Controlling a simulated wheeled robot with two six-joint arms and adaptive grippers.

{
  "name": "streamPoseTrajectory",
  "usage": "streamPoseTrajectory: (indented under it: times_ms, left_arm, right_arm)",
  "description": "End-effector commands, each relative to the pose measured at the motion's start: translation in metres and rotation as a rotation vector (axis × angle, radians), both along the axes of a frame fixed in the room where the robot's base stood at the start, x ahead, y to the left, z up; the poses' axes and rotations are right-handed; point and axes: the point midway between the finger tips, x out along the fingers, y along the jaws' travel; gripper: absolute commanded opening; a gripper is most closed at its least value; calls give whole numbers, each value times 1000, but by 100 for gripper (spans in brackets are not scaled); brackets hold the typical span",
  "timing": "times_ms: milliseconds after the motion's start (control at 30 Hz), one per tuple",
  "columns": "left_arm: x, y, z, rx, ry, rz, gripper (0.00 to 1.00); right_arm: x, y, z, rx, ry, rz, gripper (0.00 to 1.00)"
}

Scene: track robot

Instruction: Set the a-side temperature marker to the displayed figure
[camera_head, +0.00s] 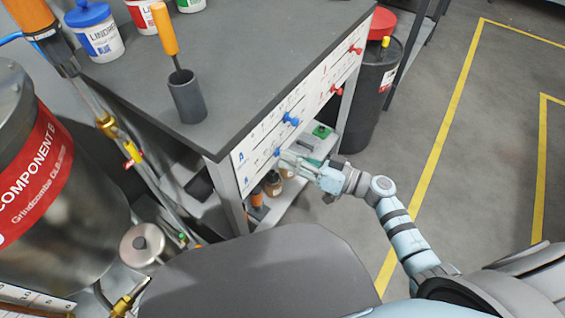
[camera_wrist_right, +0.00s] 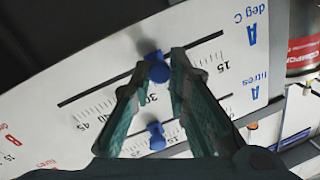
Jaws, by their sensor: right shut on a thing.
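A white scale panel (camera_head: 305,92) on the bench's front edge carries blue and red markers. My right gripper (camera_head: 283,158) is at its lower left, with its fingertips beside the lower blue marker (camera_head: 277,152). In the right wrist view, my right gripper (camera_wrist_right: 163,72) is shut on this blue marker (camera_wrist_right: 157,66), on the slot of the "A deg C" scale. The marker is near the 30. The other blue marker (camera_wrist_right: 157,136), on the "A litres" slot, sits apart between the fingers' bases; it also shows in the head view (camera_head: 290,119). My left gripper is not in view. No displayed figure is readable.
The grey bench (camera_head: 225,60) holds a dark cup (camera_head: 187,97) with an orange-handled tool, and paint tubs. A large "COMPONENT B" drum (camera_head: 50,180) stands at the left. A dark bin (camera_head: 372,85) stands beyond the panel. The floor at the right is clear.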

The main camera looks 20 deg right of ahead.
Motion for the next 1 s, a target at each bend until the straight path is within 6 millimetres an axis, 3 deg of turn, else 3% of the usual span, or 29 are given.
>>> streamPoseTrajectory:
  times_ms: [267, 300, 400, 767, 1000]
  left_arm:
    - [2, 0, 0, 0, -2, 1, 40]
    - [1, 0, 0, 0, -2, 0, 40]
    - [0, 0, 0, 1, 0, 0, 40]
    - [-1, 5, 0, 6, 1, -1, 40]
    - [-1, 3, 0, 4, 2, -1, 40]
  right_arm:
    - [1, 2, -2, -2, 4, 8, 0]
    - [1, 3, -2, -2, 4, 8, 22]
    - [1, 3, -2, -2, 4, 9, 36]
    - [-4, -3, -3, -3, 4, 6, 36]
    - [-43, -48, -3, -7, 8, 9, 36]
